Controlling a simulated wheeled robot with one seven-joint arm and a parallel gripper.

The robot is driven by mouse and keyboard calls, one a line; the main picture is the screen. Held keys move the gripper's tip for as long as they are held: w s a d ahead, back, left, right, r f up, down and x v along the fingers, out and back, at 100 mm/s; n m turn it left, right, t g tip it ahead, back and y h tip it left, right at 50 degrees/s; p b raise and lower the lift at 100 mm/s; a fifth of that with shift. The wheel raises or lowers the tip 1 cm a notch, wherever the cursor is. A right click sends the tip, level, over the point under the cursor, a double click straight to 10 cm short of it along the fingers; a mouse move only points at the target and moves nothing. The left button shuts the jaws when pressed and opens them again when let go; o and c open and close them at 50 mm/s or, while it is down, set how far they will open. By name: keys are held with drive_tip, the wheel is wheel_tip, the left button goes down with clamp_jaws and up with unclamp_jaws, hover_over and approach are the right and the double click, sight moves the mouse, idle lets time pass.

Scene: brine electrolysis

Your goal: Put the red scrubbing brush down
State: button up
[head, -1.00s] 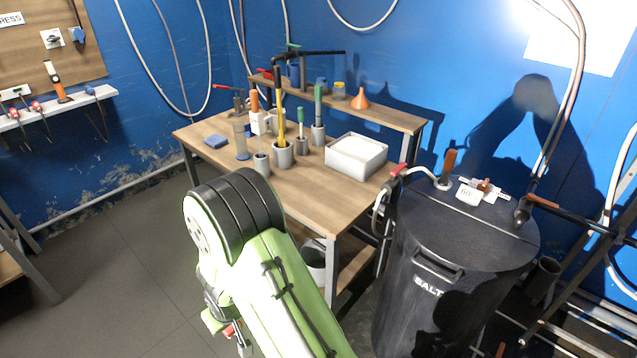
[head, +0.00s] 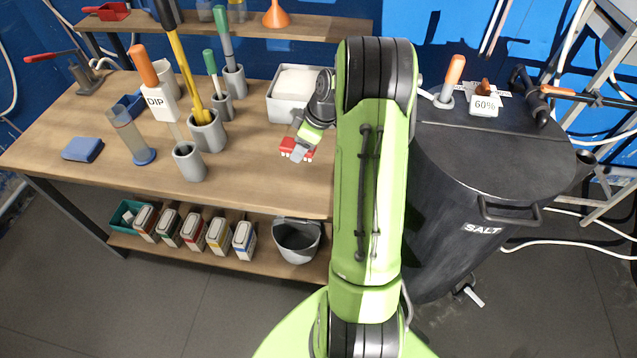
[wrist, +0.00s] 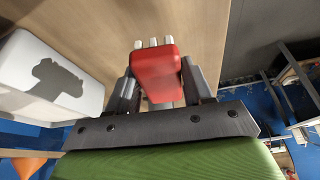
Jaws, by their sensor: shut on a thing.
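In the head view the red scrubbing brush (head: 293,145) is at my gripper (head: 300,153), near the front right of the wooden table (head: 260,180). In the wrist view the brush (wrist: 155,70) sits between both fingers of my gripper (wrist: 155,85), which are shut on it. Its pale bristle tufts show at its far edge. The wooden tabletop lies behind the brush in the wrist view. I cannot tell whether the brush touches the table.
A white-filled grey tub (head: 284,108) stands just behind my gripper. Grey cups (head: 188,162) with tools stand to the left. The black SALT barrel (head: 480,190) is to the right of my arm. The tabletop in front of the cups is clear.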

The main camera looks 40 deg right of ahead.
drive_tip(key=s+d+n, duration=0.1)
drive_tip(key=s+d, duration=0.2)
drive_tip(key=d, duration=0.1)
drive_tip(key=b, duration=0.3)
approach(317, 176)
drive_tip(key=shift+n+y, duration=0.3)
drive_tip(key=x, duration=0.6)
drive_tip(key=shift+w+d+f, duration=0.1)
drive_tip(key=shift+d+f, duration=0.1)
drive_tip(key=shift+d, duration=0.05)
drive_tip(key=o, duration=1)
